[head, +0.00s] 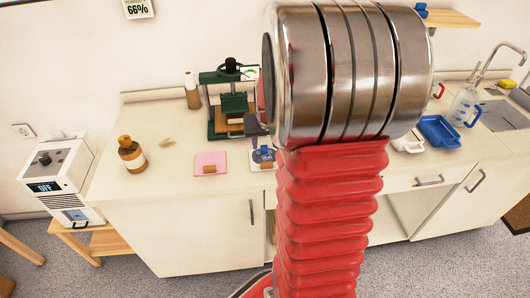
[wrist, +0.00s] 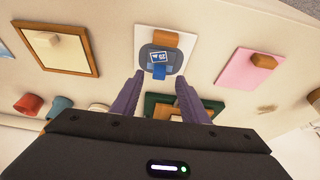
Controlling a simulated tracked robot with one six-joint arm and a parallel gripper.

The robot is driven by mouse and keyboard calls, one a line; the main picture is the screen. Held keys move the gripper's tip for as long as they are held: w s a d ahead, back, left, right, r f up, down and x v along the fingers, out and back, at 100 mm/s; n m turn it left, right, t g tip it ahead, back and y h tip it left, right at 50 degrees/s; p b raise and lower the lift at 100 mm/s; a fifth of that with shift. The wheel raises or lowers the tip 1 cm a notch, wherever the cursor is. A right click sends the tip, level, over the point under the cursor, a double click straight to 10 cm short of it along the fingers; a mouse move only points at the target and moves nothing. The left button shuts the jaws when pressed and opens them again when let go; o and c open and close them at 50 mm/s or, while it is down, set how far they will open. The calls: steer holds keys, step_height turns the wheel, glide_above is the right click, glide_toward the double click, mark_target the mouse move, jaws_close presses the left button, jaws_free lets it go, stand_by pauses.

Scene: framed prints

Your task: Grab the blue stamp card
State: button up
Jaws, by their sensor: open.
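The stamp card is a white square card (wrist: 143,33) bearing a dark grey rounded print with a small blue-and-white stamp picture (wrist: 158,57). A brown block sits at one edge and a small blue block (wrist: 161,72) at the other. In the head view the card (head: 256,164) lies on the counter, partly hidden by my arm. In the wrist view my gripper (wrist: 158,79) is open, its two purple-grey fingers apart, pointing toward the card near the blue block. Nothing shows held between them.
A pink card (head: 210,163) lies left of the stamp card. A green press (head: 218,118) stands just behind, and a brown bottle (head: 132,156) farther left. A wood-framed print (wrist: 66,60) and several cups are in the wrist view. A blue tray (head: 438,132) is at right.

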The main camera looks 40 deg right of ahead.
mark_target(265, 148)
steer(key=shift+x, duration=1.95)
steer(key=shift+c, duration=0.5)
jaws_close()
